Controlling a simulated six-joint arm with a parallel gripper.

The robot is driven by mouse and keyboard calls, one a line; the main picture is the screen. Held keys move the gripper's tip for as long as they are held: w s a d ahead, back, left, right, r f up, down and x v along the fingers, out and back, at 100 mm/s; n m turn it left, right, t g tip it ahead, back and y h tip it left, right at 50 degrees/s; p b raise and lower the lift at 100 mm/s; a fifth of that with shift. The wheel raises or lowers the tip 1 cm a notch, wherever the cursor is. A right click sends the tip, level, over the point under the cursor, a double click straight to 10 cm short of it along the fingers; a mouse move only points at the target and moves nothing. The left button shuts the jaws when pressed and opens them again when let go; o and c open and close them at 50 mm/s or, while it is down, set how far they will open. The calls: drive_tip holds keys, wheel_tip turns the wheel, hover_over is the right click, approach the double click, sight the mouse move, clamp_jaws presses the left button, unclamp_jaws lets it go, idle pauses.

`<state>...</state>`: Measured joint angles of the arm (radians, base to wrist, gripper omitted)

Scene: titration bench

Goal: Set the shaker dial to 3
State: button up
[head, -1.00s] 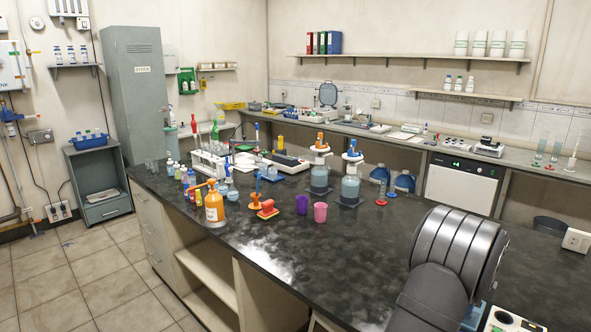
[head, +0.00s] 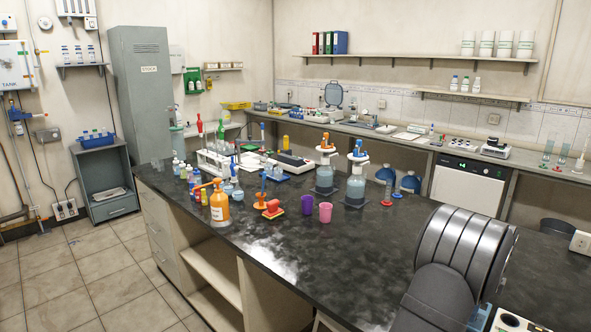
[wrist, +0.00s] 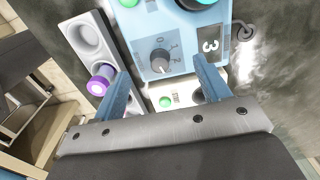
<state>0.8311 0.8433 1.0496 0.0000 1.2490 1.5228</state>
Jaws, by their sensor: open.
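The shaker (wrist: 150,29) is a light-blue unit in the wrist view, with a grey dial (wrist: 161,61) on its face. Small number marks sit around the dial, and its white pointer line faces the bottom of the picture. My gripper (wrist: 157,72) is open, with one blue finger on each side of the dial. Whether the fingers touch anything is unclear. In the head view my arm hides most of the shaker at the lower right.
A grey rack with a purple-capped item (wrist: 101,82) lies left of the fingers. A pale panel with a green button (wrist: 166,102) is just below the dial. In the head view the dark bench (head: 340,255) is clear left of my arm; bottles and cups (head: 325,213) stand farther off.

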drive_tip(key=shift+r, duration=2.55)
wheel_tip(320, 180, down, 7)
drive_tip(key=shift+f, duration=0.1)
drive_tip(key=shift+n, duration=0.3)
